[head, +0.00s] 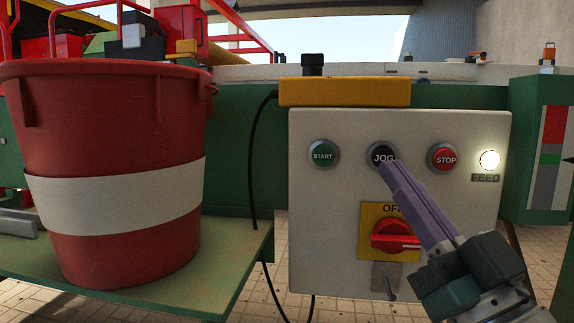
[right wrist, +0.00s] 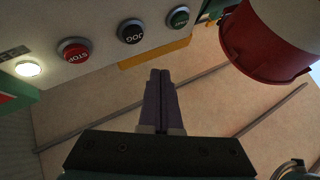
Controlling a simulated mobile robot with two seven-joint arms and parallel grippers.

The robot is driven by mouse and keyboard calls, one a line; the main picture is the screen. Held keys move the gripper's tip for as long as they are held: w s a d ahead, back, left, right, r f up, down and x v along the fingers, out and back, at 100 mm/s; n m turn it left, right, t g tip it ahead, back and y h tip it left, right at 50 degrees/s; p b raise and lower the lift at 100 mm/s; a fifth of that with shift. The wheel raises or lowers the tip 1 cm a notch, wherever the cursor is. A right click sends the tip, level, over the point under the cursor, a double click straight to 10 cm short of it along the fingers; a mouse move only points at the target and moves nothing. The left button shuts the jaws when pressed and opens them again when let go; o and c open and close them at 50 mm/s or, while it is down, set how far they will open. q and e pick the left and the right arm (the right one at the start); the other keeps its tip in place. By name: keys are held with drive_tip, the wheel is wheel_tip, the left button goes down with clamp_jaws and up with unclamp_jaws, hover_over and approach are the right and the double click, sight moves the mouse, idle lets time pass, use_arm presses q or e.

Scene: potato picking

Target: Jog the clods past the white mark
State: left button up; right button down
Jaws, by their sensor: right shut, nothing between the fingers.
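The black JOG button (head: 382,154) sits on a light grey control box (head: 325,230), between the green START button (head: 323,154) and the red STOP button (head: 443,158). My right gripper (head: 388,168) is shut and empty, its purple fingertips overlapping the lower edge of the JOG button in the head view. In the right wrist view the closed fingertips (right wrist: 160,74) show apart from the JOG button (right wrist: 131,31); I cannot tell whether they touch it. The FEED lamp (head: 489,160) is lit. I see no clods. My left gripper is not in view.
A red bucket (head: 110,115) with a white band (head: 120,200) stands on a green shelf (head: 235,270) at left. A red rotary switch (head: 395,235) sits below JOG. A black cable (head: 253,160) hangs left of the box.

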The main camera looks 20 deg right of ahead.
sight(383, 158)
drive_tip(key=w+d, duration=0.1)
drive_tip(key=w, duration=0.1)
drive_tip(key=w+d+b, duration=0.1)
drive_tip(key=shift+w+d, duration=0.2)
drive_tip(key=shift+w, duration=0.15)
idle(0.5)
idle(0.9)
drive_tip(key=shift+w, duration=0.15)
idle(0.4)
drive_tip(key=shift+w+d, duration=0.2)
